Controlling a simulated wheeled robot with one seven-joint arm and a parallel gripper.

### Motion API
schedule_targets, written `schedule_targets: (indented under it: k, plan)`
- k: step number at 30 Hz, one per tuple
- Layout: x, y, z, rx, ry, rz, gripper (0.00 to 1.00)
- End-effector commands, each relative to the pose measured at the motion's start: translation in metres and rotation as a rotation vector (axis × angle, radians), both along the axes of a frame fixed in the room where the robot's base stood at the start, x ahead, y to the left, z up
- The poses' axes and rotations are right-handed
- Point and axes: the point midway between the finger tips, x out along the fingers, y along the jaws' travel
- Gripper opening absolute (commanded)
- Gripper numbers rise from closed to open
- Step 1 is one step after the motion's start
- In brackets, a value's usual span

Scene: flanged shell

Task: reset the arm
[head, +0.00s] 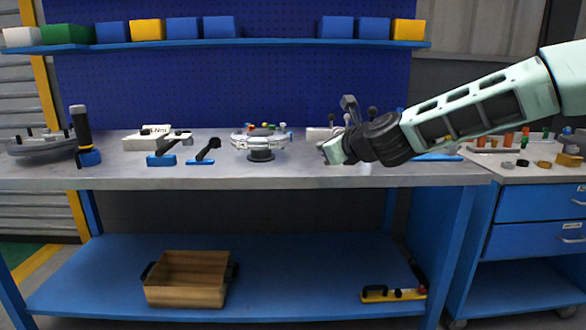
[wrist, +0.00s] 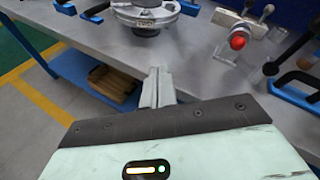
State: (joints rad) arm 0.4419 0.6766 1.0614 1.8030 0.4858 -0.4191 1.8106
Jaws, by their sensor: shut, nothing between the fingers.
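My arm reaches in from the right in the head view, held out over the front of the workbench (head: 120,179). My gripper (head: 330,150) points left in front of the bench top. In the wrist view my gripper (wrist: 157,76) shows its two fingers together, with nothing between them. A round flanged shell (head: 261,141) on a dark stand is on the bench, left of my gripper and apart from it. Its lower part also shows at the top of the wrist view (wrist: 146,13). My arm hides part of the bench's right side.
A black-handled tool (head: 82,135) stands at the left. Blue-based clamps (head: 205,151) lie mid-left, and a red-knobbed fixture (wrist: 237,42) is near my gripper. A wooden crate (head: 186,280) and yellow level (head: 393,294) sit on the lower shelf. A drawer cabinet (head: 540,203) stands right.

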Motion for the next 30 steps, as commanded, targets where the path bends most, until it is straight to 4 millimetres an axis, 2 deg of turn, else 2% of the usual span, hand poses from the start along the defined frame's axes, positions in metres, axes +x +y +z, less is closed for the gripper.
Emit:
schedule_targets:
  k: [1,4,7,10,13,15,18,22,27,30]
  plan:
    - [-0.027,0.028,-0.011,-0.141,-0.022,0.118,0.0]
    - [-0.084,0.068,-0.038,-0.426,-0.075,0.367,0.0]
    - [-0.146,0.091,-0.067,-0.716,-0.147,0.637,0.0]
    - [-0.214,0.096,-0.095,-1.001,-0.239,0.937,0.0]
    - [-0.281,0.081,-0.118,-1.259,-0.342,1.255,0.0]
    - [-0.321,0.063,-0.129,-1.4,-0.416,1.471,0.0]
    - [-0.369,0.034,-0.14,-1.536,-0.51,1.744,0.0]
    - [-0.417,-0.003,-0.146,-1.628,-0.62,2.044,0.0]
    - [-0.469,-0.051,-0.15,-1.649,-0.764,2.395,0.0]
    - [-0.469,-0.052,-0.122,-1.645,-0.769,2.407,0.0]
